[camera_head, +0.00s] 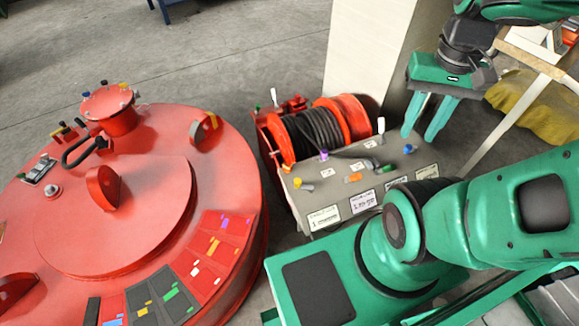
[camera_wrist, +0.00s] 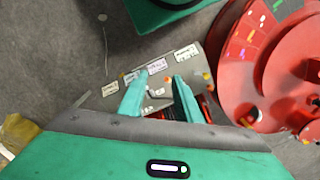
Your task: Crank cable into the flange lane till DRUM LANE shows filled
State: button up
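A cable drum (camera_head: 320,132) with red flanges and black cable wound on it sits behind a grey control panel (camera_head: 325,205). A white upright handle (camera_head: 381,126) stands at the panel's right side. My gripper (camera_head: 426,134) is green, open and empty, above and to the right of the panel. In the wrist view its fingers (camera_wrist: 157,103) are apart, with the panel (camera_wrist: 178,68) beyond them.
A large red round lifting magnet (camera_head: 225,150) with coloured tags fills the left. A pale column (camera_head: 365,45) stands behind the drum. A yellow cloth (camera_head: 535,108) and a wooden frame lie at the right.

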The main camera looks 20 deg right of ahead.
jog(key=shift+w+d, duration=0.25)
jog(key=shift+d, duration=0.05)
